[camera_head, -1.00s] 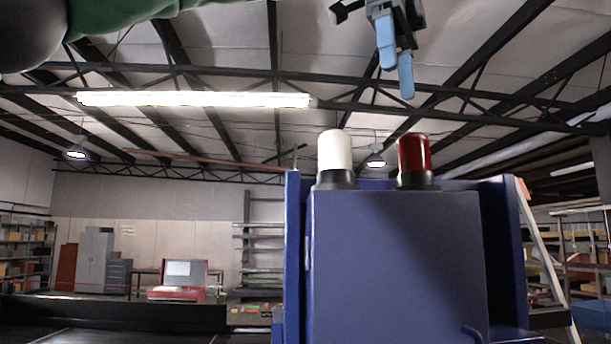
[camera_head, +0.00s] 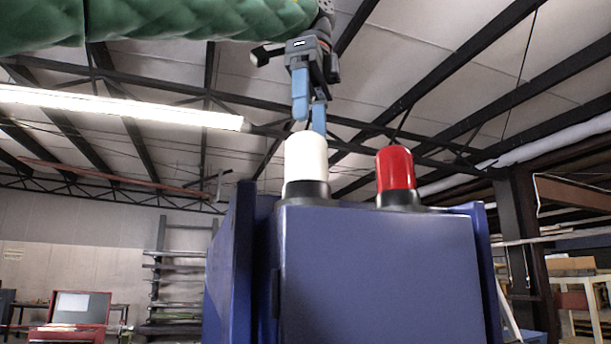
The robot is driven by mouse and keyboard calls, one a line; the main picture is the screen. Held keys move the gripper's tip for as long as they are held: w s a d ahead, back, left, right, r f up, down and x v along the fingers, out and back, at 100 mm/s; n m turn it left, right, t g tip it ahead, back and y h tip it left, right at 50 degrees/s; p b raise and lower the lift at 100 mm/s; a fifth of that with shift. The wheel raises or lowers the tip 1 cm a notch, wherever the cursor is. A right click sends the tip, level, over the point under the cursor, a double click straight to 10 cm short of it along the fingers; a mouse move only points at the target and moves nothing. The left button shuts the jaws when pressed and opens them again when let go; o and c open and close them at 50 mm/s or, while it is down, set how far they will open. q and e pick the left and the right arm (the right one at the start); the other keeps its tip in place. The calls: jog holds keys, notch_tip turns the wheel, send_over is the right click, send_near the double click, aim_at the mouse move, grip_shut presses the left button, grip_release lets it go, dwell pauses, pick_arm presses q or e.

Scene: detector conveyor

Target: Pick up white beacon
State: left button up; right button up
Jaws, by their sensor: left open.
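The white beacon (camera_head: 306,158) stands upright in a black base on top of the blue detector housing (camera_head: 380,270). The red beacon (camera_head: 395,169) stands to its right on the same top. My left gripper (camera_head: 310,115) hangs from my green-sleeved arm, its two blue fingers pointing down just above the white beacon. The fingers are apart and nothing shows between them. One fingertip meets the beacon's top edge in the picture; whether they touch I cannot tell. My right gripper is not in view.
Blue side panels (camera_head: 232,255) rise at both sides of the housing. A metal shelf rack (camera_head: 180,275) and a red machine (camera_head: 75,315) stand in the background at left. Shelving (camera_head: 575,290) stands at right. The air around the beacons is otherwise clear.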

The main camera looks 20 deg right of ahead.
aim_at(309, 155)
pick_arm(q)
jog(key=shift+f, duration=0.4)
jog(key=shift+w+a+f, duration=0.2)
jog(key=shift+w+f, duration=0.15)
jog(key=shift+w+a+f+p, duration=0.15)
jog(key=shift+f+p, duration=0.2)
jog(key=shift+p, duration=0.2)
jog(key=shift+s+f+p, duration=0.25)
jog(key=shift+f+p, duration=0.25)
jog(key=shift+f, duration=0.1)
jog(key=shift+s+f+p, duration=0.2)
jog(key=shift+f+p, duration=0.25)
jog(key=shift+f, duration=0.15)
jog(key=shift+d+f, duration=0.2)
jog(key=shift+f, duration=0.45)
jog(key=shift+w+a+f, duration=0.1)
jog(key=shift+w+f, duration=0.1)
jog(key=shift+c, duration=1.3)
jog(key=shift+s, duration=0.15)
jog(key=c, duration=0.7)
jog(key=shift+r, duration=0.1)
jog(key=shift+c, duration=1.2)
